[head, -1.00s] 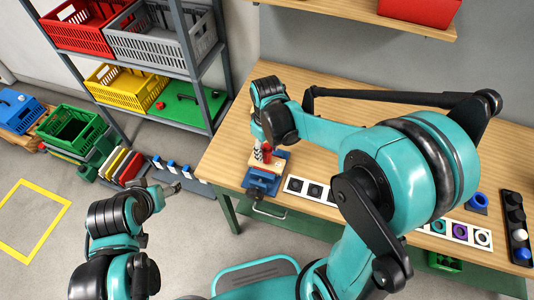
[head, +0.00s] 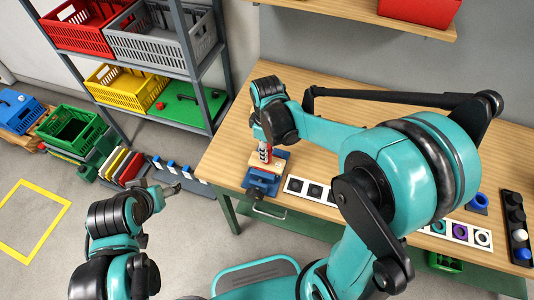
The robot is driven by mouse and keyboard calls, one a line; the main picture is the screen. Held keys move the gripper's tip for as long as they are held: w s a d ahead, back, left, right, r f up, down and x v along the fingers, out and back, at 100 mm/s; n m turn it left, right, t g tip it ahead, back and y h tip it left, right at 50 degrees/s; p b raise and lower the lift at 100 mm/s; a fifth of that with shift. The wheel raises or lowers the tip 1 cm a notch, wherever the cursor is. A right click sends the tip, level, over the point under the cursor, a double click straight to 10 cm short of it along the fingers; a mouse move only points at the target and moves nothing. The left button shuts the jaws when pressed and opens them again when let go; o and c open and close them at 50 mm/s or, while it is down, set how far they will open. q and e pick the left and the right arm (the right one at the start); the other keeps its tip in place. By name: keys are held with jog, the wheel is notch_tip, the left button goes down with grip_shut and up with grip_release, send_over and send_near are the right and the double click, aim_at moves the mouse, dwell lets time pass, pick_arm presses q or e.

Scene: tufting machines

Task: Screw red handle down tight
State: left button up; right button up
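The red handle (head: 267,159) is small and partly hidden, upright on a light wooden block (head: 280,158) at the blue vise (head: 261,184) near the table's left front edge. My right gripper (head: 265,151) points down at the handle from above. Its fingers look closed around the handle, though they are tiny in this view and the wrist hides the top. My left gripper (head: 174,188) is away from the table, over the floor in front of the shelf, and points right. Its finger opening is too small to judge.
A white strip with dark squares (head: 296,186) lies right of the vise. My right arm covers much of the table (head: 232,150). A shelf with crates (head: 163,40) stands at the left. The table's far left part is clear.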

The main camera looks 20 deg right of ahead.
jog(key=m, duration=0.9)
jog(key=shift+f, duration=0.1)
jog(key=m, duration=0.4)
jog(key=shift+m, duration=0.4)
jog(key=m, duration=0.3)
jog(key=shift+f+b, duration=0.1)
jog(key=shift+b, duration=0.2)
jog(key=o, duration=0.9)
